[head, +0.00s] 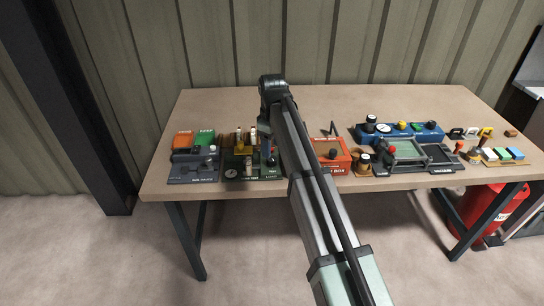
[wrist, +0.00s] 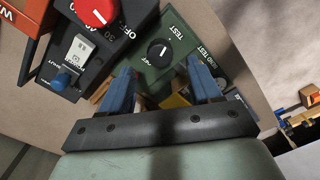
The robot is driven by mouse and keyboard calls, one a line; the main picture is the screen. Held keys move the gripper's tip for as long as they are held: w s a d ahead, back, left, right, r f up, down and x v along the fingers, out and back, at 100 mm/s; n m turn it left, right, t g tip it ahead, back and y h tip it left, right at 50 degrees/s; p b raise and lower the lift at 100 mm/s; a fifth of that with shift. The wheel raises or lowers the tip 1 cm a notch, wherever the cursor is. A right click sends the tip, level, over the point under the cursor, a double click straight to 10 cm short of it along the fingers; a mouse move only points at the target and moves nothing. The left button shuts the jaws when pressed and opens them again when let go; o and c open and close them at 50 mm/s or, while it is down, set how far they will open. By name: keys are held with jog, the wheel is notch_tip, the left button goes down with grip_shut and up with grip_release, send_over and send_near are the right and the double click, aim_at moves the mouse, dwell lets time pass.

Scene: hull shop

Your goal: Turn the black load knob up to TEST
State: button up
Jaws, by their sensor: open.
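The black load knob (wrist: 160,50) sits on a dark green panel (wrist: 148,68) in the wrist view. It has a short white mark on top; I cannot tell exactly where it points. The word TEST is printed above and right of it, and another label below it is partly hidden. My gripper (wrist: 163,76) is open, its two blue fingers apart, with the knob just beyond the gap between their tips. No contact with the knob shows.
A dark box with a red knob (wrist: 97,10), a white switch (wrist: 80,47) and a blue knob (wrist: 63,81) lies close left of the green panel. The bench (head: 230,102) carries an orange-red box (head: 330,153) and a blue unit (head: 400,134); its back strip is clear.

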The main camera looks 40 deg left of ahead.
aim_at(272, 158)
jog(key=shift+f, duration=2.5)
jog(key=shift+c, duration=0.4)
jog(key=c, duration=1)
jog(key=shift+o, duration=0.2)
jog(key=o, duration=1)
jog(key=shift+o, duration=0.2)
jog(key=shift+r, duration=0.15)
notch_tip(272, 158, up, 14)
jog(key=shift+f, duration=0.25)
